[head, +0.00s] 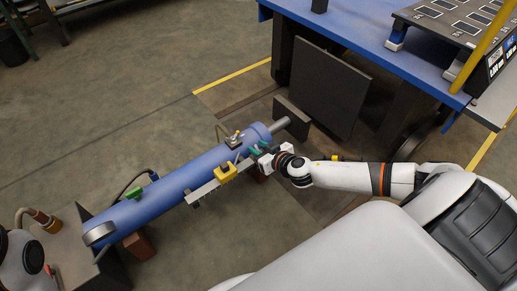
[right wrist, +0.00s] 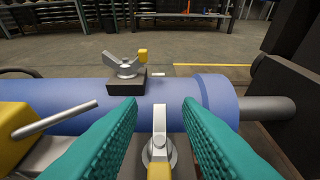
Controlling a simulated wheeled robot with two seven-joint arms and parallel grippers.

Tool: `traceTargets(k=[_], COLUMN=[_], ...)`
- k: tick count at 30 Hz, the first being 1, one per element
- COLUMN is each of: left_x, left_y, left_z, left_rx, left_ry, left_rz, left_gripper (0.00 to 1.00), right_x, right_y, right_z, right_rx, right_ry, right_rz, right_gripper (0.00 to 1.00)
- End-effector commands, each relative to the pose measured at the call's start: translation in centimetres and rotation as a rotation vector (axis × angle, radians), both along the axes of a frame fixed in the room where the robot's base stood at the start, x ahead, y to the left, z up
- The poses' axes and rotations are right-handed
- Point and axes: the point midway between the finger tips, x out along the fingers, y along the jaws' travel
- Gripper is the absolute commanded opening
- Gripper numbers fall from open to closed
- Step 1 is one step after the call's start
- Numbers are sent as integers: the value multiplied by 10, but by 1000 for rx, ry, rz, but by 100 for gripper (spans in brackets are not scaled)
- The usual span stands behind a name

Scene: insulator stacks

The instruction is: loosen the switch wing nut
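A silver wing nut (right wrist: 126,66) with a yellow tip sits on a dark block on top of the blue cylinder (right wrist: 70,98) in the right wrist view. It also shows in the head view (head: 234,139). My right gripper (right wrist: 160,108) has two teal fingers, spread apart. A grey upright piece (right wrist: 159,150) with a yellow part stands between them, nearer the camera, with a gap on each side. I cannot tell which is the switch wing nut. In the head view my right gripper (head: 256,150) is beside the cylinder's right end. My left gripper is not visible.
A yellow block (head: 226,172) with a grey rod (right wrist: 55,118) lies left of my right gripper. A grey shaft (head: 297,127) extends from the cylinder's right end. A dark panel (head: 328,85) and blue table (head: 350,35) stand beyond. The floor behind the cylinder is clear.

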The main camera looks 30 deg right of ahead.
Motion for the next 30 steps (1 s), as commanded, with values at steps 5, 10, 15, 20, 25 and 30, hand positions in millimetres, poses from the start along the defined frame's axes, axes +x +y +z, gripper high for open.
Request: traceTargets(k=[5, 10, 15, 20, 25, 30], left_x=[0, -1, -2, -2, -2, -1], left_y=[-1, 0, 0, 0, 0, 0], left_z=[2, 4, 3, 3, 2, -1], left_rx=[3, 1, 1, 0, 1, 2], left_ry=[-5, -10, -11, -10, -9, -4], left_rz=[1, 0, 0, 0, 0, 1], left_gripper=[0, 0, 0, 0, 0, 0], right_x=[6, 5, 5, 5, 5, 5], right_y=[1, 1, 1, 1, 1, 0], right_z=[-2, -2, -2, -2, -3, -4], right_rx=[0, 0, 0, 0, 0, 1], right_ry=[1, 1, 1, 1, 1, 1], right_rz=[1, 1, 1, 1, 11, 59], right_gripper=[32, 32, 11, 0, 0, 0])
